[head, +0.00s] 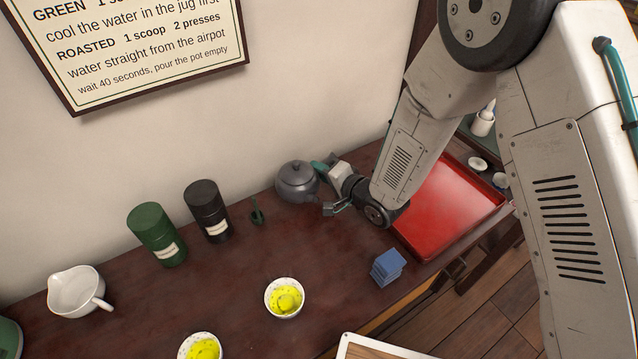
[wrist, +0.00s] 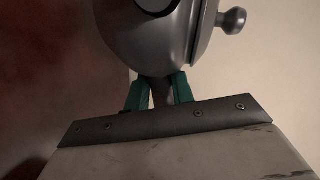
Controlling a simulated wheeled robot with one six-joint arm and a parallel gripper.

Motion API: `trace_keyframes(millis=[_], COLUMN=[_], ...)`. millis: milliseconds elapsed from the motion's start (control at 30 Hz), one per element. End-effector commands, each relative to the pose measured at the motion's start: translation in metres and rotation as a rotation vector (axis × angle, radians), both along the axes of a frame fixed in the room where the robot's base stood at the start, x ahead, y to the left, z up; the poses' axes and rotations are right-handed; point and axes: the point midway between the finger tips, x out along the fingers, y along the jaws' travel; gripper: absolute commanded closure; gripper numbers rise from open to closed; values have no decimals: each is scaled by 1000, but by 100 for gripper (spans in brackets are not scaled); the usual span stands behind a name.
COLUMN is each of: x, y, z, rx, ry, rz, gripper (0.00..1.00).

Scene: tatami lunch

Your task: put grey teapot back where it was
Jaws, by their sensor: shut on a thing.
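The grey teapot (head: 297,182) is at the back of the dark red-brown table, close to the wall, in the head view. My gripper (head: 319,167) reaches it from the right. In the wrist view the teapot's rounded body (wrist: 160,45) fills the top middle, with a knob at its upper right. The two green fingers of my gripper (wrist: 158,92) are shut on a narrow grey part of the teapot, likely its handle. The teapot looks upright or nearly so in the head view. I cannot tell whether its base touches the table.
A black canister (head: 208,210) and a green canister (head: 156,234) stand left of the teapot, with a small green scoop (head: 257,211) between. A red tray (head: 450,205) lies right. Blue blocks (head: 387,267), yellow-filled bowls (head: 285,297) and a white jug (head: 76,291) stand nearer.

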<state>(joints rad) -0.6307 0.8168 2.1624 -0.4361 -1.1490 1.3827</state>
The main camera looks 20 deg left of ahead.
Motion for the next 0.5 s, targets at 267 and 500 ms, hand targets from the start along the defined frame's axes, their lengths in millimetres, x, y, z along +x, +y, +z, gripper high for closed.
trace_keyframes(millis=[267, 500], x=[1, 1], y=[-2, -2], z=[-37, -41], rx=[1, 2], ry=[1, -1], rz=[-3, -4], gripper=[100, 100])
